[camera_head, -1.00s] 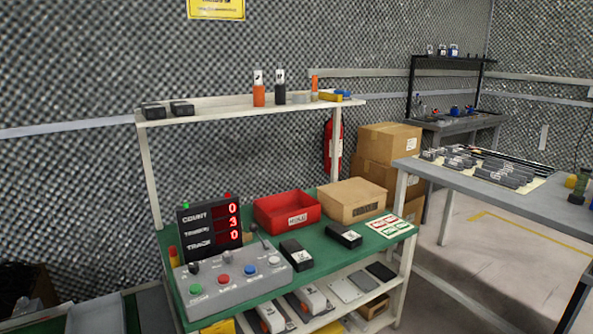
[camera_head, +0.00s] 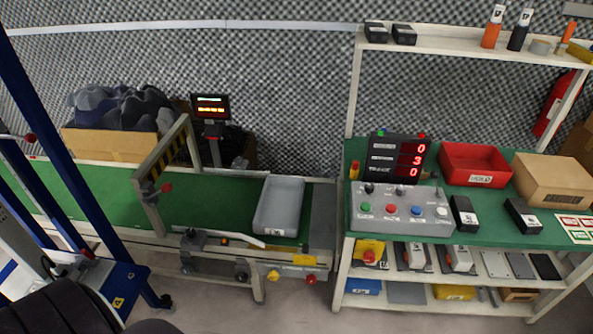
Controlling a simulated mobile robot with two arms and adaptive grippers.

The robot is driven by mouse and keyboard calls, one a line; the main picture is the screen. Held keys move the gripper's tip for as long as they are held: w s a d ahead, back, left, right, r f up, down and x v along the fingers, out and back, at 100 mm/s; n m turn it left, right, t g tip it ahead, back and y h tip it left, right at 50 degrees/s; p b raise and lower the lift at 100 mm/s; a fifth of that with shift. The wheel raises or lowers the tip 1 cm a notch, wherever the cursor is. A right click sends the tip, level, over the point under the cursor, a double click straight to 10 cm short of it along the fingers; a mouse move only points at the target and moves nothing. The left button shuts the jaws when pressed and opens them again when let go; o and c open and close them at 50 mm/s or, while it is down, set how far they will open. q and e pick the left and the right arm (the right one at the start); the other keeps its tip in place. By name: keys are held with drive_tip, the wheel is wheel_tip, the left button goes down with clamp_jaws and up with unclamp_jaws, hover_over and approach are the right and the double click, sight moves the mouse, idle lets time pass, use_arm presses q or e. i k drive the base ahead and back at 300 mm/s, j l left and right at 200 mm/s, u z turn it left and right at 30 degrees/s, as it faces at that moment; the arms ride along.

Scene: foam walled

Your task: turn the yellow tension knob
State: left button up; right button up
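A small yellow knob (camera_head: 273,276) sits low on the front side of the green-belted conveyor (camera_head: 100,192), near its right end. A red knob (camera_head: 311,279) is just to its right, and a dark round knob (camera_head: 241,276) is to its left. The yellow knob is small in this view, so I cannot read its markings or angle. Neither of my grippers is in view.
A grey tray (camera_head: 279,205) lies on the conveyor's right end. The green workbench (camera_head: 480,236) with a button panel (camera_head: 400,212) stands to the right. A blue-framed stand (camera_head: 125,278) is at the left. Bare floor (camera_head: 215,312) lies in front of the conveyor.

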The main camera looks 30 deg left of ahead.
sight(273, 275)
drive_tip(key=u, duration=1.1)
